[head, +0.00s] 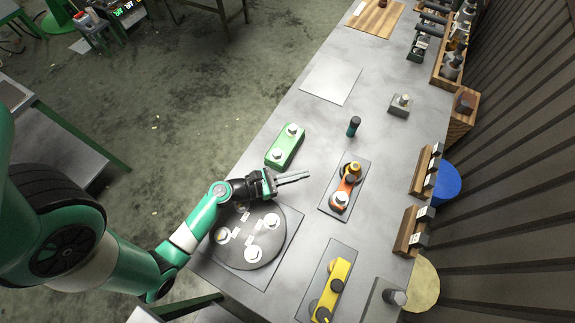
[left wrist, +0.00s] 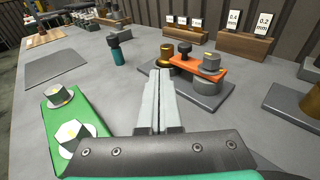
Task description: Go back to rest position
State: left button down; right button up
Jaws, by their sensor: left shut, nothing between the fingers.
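My left gripper (head: 293,178) is shut and empty. It hangs above the table between the green block and the orange assembly, and its closed fingers also show in the left wrist view (left wrist: 159,98). My left arm reaches in over a round dark plate (head: 262,262) that carries several white-topped parts. My right gripper is not in view.
A green block (head: 279,153) with two knobs lies beyond the gripper. An orange part (head: 347,184) sits on a grey base to its right. A yellow part (head: 338,279) lies nearer. A teal-and-black tool (head: 353,127) stands upright. Wooden label holders (head: 424,168) line the right edge.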

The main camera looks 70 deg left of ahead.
pick_arm(q)
jog(key=shift+s+a+r, duration=0.1)
jog(key=shift+s+a, duration=0.25)
jog(key=shift+s, duration=0.4)
jog(key=shift+s+a+r, duration=0.1)
jog(key=shift+s+a, duration=0.2)
jog(key=shift+s, duration=0.4)
